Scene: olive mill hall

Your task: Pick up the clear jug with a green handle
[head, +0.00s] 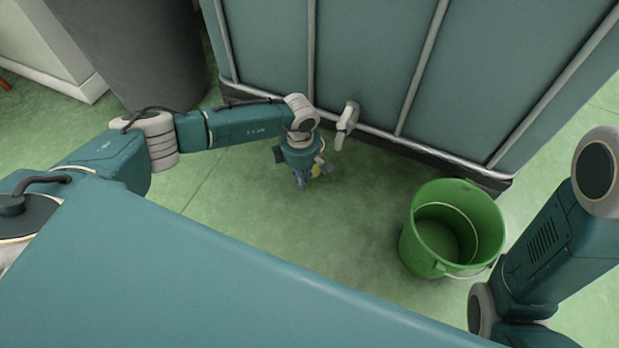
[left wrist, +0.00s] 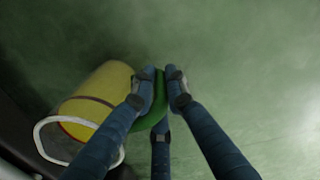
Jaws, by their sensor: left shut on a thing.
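The jug (left wrist: 97,90) lies to the left of the fingers in the left wrist view. Its body looks yellow, with a pale rim around its open end and a green handle (left wrist: 148,118). My left gripper (left wrist: 160,88) is shut on the green handle, with a finger on each side of it. In the head view my left gripper (head: 302,180) points down near the floor in front of the big teal tank. Only a small yellow part of the jug (head: 316,170) shows beside it there. I cannot tell whether the jug touches the floor. My right gripper is out of view.
A green bucket (head: 453,228) stands on the floor to the right. The teal tank (head: 365,60) with metal bars rises behind, with a pale tap (head: 346,125) sticking out close to my left wrist. A grey bin (head: 135,50) stands at back left. Floor between gripper and bucket is clear.

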